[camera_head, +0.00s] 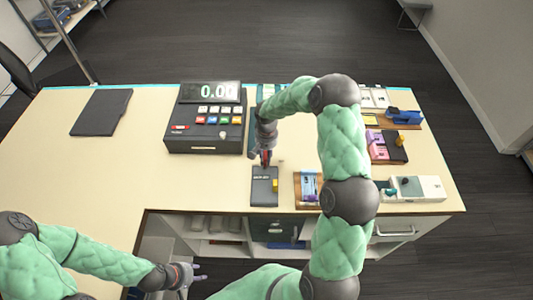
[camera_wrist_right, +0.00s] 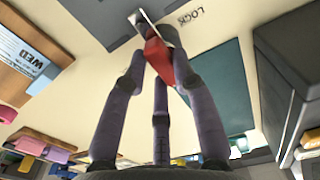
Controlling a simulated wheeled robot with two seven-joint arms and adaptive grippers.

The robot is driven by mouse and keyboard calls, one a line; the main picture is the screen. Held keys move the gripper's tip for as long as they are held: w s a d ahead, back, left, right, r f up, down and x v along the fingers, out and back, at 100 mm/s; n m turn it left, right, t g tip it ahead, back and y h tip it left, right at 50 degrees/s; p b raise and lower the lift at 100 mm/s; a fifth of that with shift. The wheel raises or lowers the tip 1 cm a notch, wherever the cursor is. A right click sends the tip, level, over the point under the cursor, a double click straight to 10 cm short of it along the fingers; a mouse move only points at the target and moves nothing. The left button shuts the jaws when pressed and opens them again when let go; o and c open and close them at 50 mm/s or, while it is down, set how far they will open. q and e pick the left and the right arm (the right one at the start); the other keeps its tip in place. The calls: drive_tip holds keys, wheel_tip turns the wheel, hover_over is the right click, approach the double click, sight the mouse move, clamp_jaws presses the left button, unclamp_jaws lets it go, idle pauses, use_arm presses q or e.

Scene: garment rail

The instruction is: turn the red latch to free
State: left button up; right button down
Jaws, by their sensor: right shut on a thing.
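The red latch (camera_wrist_right: 158,62) shows in the right wrist view, beside a thin light metal plate and the printed word LOCK. My right gripper (camera_wrist_right: 160,72) has its purple-grey fingers closed around the latch. In the head view my right gripper (camera_head: 265,158) points down at the back edge of a dark grey panel (camera_head: 262,197), and a bit of red shows at its fingertips. The fingers hide part of the latch. My left gripper (camera_head: 198,276) hangs in front of the counter at the lower left, fingers spread and empty, away from the latch.
A cash register (camera_head: 205,120) stands left of my right gripper. A wooden board (camera_head: 306,201) with a blue-white card lies right of the panel, and a white device (camera_head: 418,188) farther right. A dark flat pad (camera_head: 102,112) lies far left.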

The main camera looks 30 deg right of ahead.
drive_tip(key=n+b, duration=0.1)
drive_tip(key=n, duration=0.2)
drive_tip(key=shift+w+n, duration=0.1)
drive_tip(key=shift+n, duration=0.3)
drive_tip(key=n, duration=0.4)
drive_tip(key=shift+w+n, duration=0.1)
drive_tip(key=shift+n, duration=0.2)
drive_tip(key=n, duration=0.4)
drive_tip(key=shift+w+n, duration=0.1)
drive_tip(key=shift+n, duration=0.2)
drive_tip(key=n, duration=0.4)
drive_tip(key=shift+a+n, duration=0.1)
drive_tip(key=shift+n, duration=0.5)
drive_tip(key=c, duration=1)
unclamp_jaws()
drive_tip(key=shift+w, duration=0.1)
